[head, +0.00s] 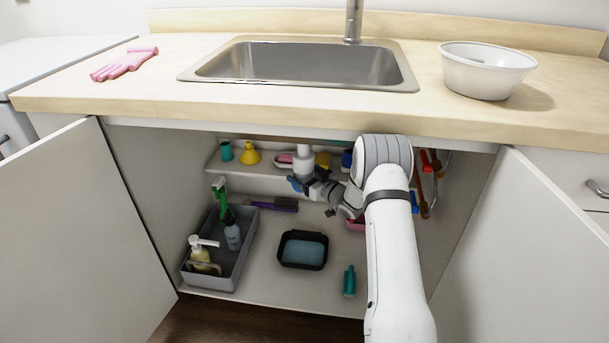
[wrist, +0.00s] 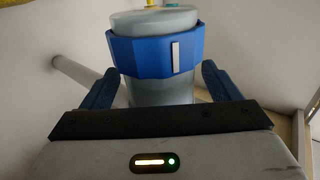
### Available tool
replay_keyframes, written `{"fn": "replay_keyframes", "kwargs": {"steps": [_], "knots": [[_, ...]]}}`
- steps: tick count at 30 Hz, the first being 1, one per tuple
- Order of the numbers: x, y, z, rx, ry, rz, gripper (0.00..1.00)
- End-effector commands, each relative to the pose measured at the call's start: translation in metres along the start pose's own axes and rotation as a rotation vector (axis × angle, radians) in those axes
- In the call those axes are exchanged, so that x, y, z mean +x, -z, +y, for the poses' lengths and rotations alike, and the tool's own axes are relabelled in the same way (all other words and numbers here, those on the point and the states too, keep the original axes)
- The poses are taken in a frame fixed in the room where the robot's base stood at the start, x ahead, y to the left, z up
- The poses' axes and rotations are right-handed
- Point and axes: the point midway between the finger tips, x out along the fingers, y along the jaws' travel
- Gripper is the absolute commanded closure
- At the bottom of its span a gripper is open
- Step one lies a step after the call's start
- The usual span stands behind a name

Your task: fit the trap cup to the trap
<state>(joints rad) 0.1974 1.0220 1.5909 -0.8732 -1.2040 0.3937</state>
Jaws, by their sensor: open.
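The white trap (head: 304,160) hangs down under the sink in the cabinet, in the head view. In the wrist view a grey cylinder with a blue collar (wrist: 155,52) and a small white mark stands between my fingers; it appears to be the trap cup at the trap. I cannot tell where cup and trap meet or whether they are joined. My gripper (head: 303,184) is at the trap's lower end in the head view. In the wrist view my gripper (wrist: 160,88) is open, with one blue finger on each side of the cylinder. The cylinder's lower part is hidden behind the gripper body.
A black basin (head: 303,268) stands on the cabinet floor, front of the trap. A grey caddy (head: 213,280) with bottles is at left, a teal bottle (head: 349,281) at right. A shelf behind holds a yellow funnel (head: 249,155). Open doors flank the cabinet.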

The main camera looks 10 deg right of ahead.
Motion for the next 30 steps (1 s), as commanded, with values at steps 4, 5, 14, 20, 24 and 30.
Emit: {"fn": "replay_keyframes", "kwargs": {"steps": [4, 5, 14, 20, 24, 30], "knots": [[-0.005, 0.0, 0.0, 0.001, -0.001, -0.002, 0.17], [-0.008, 0.0, 0.001, 0.001, -0.001, -0.002, 0.17], [-0.058, 0.001, 0.001, 0.001, -0.002, -0.001, 0.17], [-0.076, 0.0, 0.0, 0.001, 0.001, 0.0, 0.17], [-0.078, 0.0, -0.001, 0.0, 0.001, 0.0, 0.17], [-0.078, 0.0, 0.0, 0.0, 0.001, 0.0, 0.17]]}}
